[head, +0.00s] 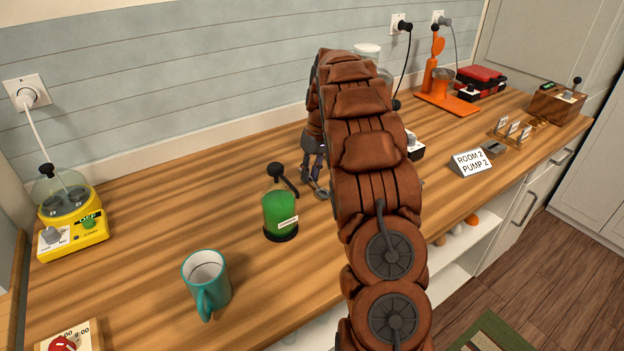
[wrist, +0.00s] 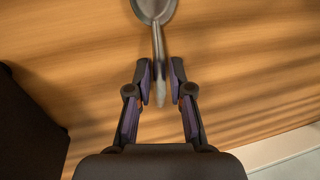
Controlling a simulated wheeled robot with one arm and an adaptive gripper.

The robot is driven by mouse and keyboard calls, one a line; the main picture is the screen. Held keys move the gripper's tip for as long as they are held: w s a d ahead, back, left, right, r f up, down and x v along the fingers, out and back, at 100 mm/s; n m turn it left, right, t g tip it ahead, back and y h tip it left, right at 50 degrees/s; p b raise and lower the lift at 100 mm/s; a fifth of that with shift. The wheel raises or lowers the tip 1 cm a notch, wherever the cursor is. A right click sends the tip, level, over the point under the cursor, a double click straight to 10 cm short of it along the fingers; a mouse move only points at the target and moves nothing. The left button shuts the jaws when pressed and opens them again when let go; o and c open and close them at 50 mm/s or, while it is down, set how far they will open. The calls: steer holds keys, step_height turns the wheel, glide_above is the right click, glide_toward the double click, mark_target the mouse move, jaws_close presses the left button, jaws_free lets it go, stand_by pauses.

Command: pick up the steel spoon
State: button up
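The steel spoon lies on the wooden counter (head: 140,240). In the wrist view its grey bowl (wrist: 154,10) is at the top edge, partly cut off, and its handle points down toward my gripper (wrist: 161,78). My gripper is open, with the handle's end between its two fingers and a gap on each side. In the head view my gripper (head: 318,185) is low over the counter, mostly hidden behind my brown arm. I cannot make out the spoon clearly there.
A green pump bottle (head: 280,213) stands left of my gripper, with a teal mug (head: 207,285) nearer the front. A yellow machine (head: 72,225) is at far left. A white sign (head: 470,162) and an orange stand (head: 436,85) are to the right. The counter's front edge is close.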

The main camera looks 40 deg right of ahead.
jaws_close()
stand_by(0.4)
step_height(320, 180, up, 9)
steer(key=shift+w+r+b, duration=0.1)
steer(key=shift+b, duration=0.95)
steer(key=shift+r, duration=0.35)
steer(key=shift+c, duration=1.6)
jaws_free()
jaws_close()
